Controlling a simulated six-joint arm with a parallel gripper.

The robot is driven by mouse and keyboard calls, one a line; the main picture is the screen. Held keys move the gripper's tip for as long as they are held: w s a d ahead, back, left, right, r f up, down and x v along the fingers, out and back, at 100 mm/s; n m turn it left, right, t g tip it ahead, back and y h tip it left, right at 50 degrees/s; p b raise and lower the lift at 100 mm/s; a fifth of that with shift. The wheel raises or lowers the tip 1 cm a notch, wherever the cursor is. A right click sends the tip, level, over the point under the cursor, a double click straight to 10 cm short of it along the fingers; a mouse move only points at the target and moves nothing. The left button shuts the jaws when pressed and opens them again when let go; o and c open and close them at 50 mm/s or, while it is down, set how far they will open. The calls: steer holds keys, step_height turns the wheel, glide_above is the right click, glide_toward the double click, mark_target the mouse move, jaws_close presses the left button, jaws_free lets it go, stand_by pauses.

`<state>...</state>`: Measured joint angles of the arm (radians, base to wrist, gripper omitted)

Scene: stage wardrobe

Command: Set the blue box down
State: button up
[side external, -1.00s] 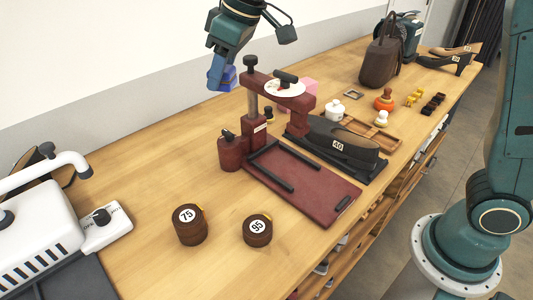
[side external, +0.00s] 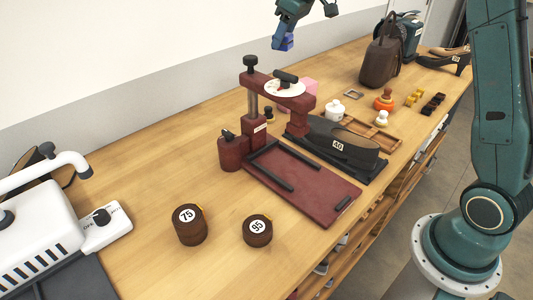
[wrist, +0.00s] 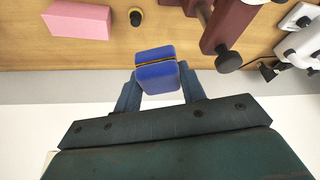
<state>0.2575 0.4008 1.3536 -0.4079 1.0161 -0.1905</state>
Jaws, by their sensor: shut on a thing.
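The blue box (wrist: 157,72) is a small block with a dark and yellow line across it. It sits between the two fingers of my gripper (wrist: 157,88) in the wrist view, and the gripper is shut on it. In the side external view my gripper (side external: 287,38) holds the blue box (side external: 284,42) up in the air, in front of the pale wall at the back of the bench. The box is clear of the wooden bench top (side external: 130,165).
A dark red press (side external: 262,125) stands below the gripper, with a pink block (side external: 309,85) behind it. A black shoe (side external: 335,143) is beside the press. A brown bag (side external: 380,62) stands further right.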

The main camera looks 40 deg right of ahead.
steer(key=s+d+f+m, duration=0.1)
steer(key=s+d+f, duration=0.1)
steer(key=d, duration=0.7)
steer(key=s+d+f+m, duration=0.1)
steer(key=s+d+f, duration=0.1)
steer(key=d, duration=0.6)
steer(key=m+h, duration=0.1)
steer(key=m, duration=0.1)
glide_above(358, 114)
steer(key=s, duration=0.1)
steer(key=f, duration=1.9)
steer(key=shift+s+f, duration=0.1)
steer(key=shift+s, duration=0.1)
steer(key=shift+f, duration=2.15)
steer(key=shift+f, duration=0.15)
steer(key=o, duration=1)
steer(key=shift+c, duration=0.2)
